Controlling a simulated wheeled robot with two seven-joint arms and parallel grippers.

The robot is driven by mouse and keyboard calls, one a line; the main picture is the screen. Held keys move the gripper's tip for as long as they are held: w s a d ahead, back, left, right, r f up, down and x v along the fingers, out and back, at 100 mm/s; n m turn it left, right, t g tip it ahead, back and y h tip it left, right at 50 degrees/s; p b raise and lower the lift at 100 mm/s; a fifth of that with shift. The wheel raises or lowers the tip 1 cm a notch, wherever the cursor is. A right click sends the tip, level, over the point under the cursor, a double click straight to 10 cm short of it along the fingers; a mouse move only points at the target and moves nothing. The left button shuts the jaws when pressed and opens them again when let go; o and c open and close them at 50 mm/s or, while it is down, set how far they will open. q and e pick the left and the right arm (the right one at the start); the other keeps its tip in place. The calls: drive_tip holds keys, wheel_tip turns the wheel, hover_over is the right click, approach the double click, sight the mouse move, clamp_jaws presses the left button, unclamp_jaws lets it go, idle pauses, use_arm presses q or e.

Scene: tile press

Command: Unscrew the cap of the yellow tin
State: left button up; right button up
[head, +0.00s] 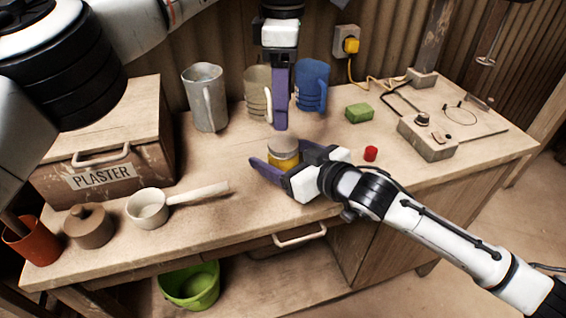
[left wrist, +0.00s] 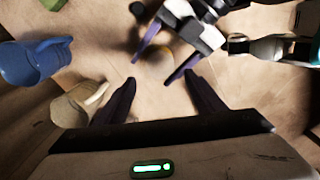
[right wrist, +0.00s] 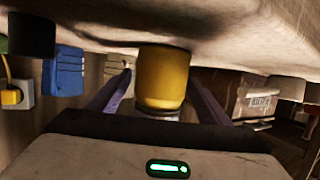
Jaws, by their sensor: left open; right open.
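The yellow tin (head: 284,160) stands upright on the bench with a grey cap (head: 284,145) on top. My right gripper (head: 278,152) is low at the tin, its open purple fingers on either side of it. In the right wrist view, which is upside down, the yellow tin (right wrist: 163,75) stands between the fingers; I cannot tell if they touch it. My left gripper (head: 281,126) points down behind and above the tin, open and empty. In the left wrist view the tin (left wrist: 155,62) is beyond the left fingertips, partly hidden by the right gripper.
A grey mug (head: 205,98), a beige mug (head: 256,92) and a blue mug (head: 312,86) stand behind. A green block (head: 359,113) and a small red cylinder (head: 371,154) lie right. A white ladle-like pot (head: 150,208), brown lidded pot (head: 89,227) and plaster box (head: 100,177) stand left.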

sight(283, 143)
drive_tip(key=shift+x, duration=1.2)
drive_tip(key=c, duration=1.6)
use_arm(q)
drive_tip(key=shift+c, duration=1.1)
use_arm(e)
clamp_jaws()
use_arm(q)
drive_tip(key=shift+f+m, duration=1.3)
drive_tip(key=shift+m, duration=1.7)
drive_tip(key=shift+f+m, duration=1.35)
drive_tip(key=shift+m, duration=1.65)
drive_tip(key=shift+f+m, duration=1.3)
drive_tip(key=shift+m, duration=1.7)
